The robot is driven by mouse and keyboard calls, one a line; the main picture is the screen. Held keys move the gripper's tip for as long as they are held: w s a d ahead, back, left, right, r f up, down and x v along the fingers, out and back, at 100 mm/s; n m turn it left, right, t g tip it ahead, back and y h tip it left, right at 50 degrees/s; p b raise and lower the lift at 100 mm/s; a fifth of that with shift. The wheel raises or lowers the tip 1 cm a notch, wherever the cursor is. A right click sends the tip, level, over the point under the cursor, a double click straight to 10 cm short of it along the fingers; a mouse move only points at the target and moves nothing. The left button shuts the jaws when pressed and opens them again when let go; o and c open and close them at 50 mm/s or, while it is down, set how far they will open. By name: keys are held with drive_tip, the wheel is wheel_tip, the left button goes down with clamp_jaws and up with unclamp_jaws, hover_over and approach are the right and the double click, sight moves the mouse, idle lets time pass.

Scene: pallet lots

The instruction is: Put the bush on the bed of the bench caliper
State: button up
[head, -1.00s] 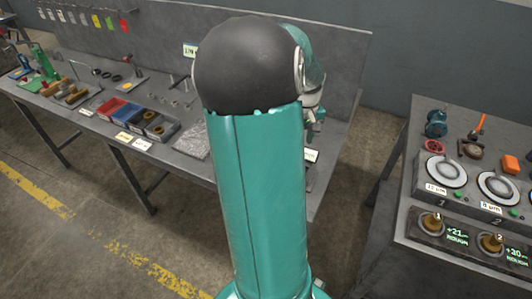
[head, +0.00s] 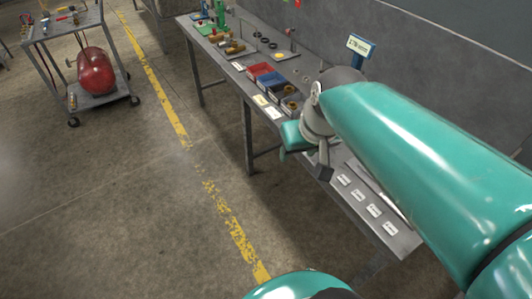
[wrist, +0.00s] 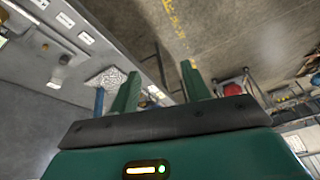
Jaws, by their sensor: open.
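My gripper (head: 322,172) hangs at the front edge of the long grey bench (head: 222,62) in the head view, partly behind my arm. In the wrist view its two green fingers (wrist: 160,85) are apart with nothing between them. I cannot make out the bush for certain. Brass-coloured rings (head: 291,104) lie in a bin on the bench, and brown cylindrical pieces (head: 235,47) lie further back. I cannot identify the bench caliper or its bed for certain. A small display or sign (head: 360,46) stands behind my arm, which hides part of the bench.
Red and blue bins (head: 260,71) stand along the bench. White labels (head: 360,195) lie on its near end. A trolley (head: 103,97) with a red tank (head: 95,70) stands far left. The floor along the yellow line (head: 225,210) is clear.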

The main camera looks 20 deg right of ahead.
drive_tip(key=s+a+r+n+t, duration=0.1)
drive_tip(key=s+a, duration=0.2)
drive_tip(key=a, duration=0.4)
drive_tip(key=shift+s+a+r, duration=0.15)
drive_tip(key=shift+s+a, duration=0.1)
drive_tip(key=shift+s, duration=0.1)
